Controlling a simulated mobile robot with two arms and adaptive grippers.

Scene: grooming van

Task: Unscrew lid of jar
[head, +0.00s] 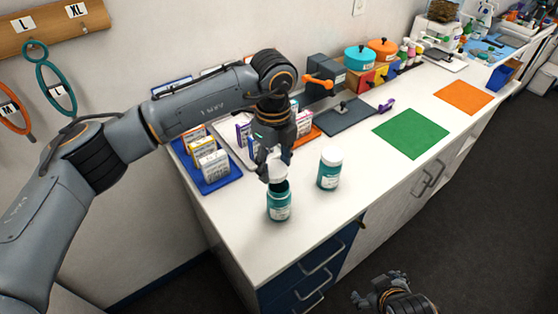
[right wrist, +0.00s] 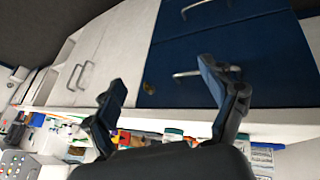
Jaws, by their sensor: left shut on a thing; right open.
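A teal jar (head: 279,206) with a pale label stands upright near the counter's front edge in the head view. Its dark mouth shows at the top. My left gripper (head: 274,166) is just above it, shut on a white lid (head: 277,173). The lid looks raised off the jar and slightly tilted; the fingers partly hide it. A second teal jar (head: 329,173) with its white lid on stands to the right. My right gripper (head: 378,292) is low in front of the counter. Its fingers are spread and empty in the right wrist view (right wrist: 165,85).
A blue tray (head: 222,183) with small boxes is left of the jars. A dark grey board (head: 345,116), a green mat (head: 411,134) and an orange mat (head: 463,97) lie further right. Drawers with handles (head: 322,262) form the counter's front. White counter right of the second jar is clear.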

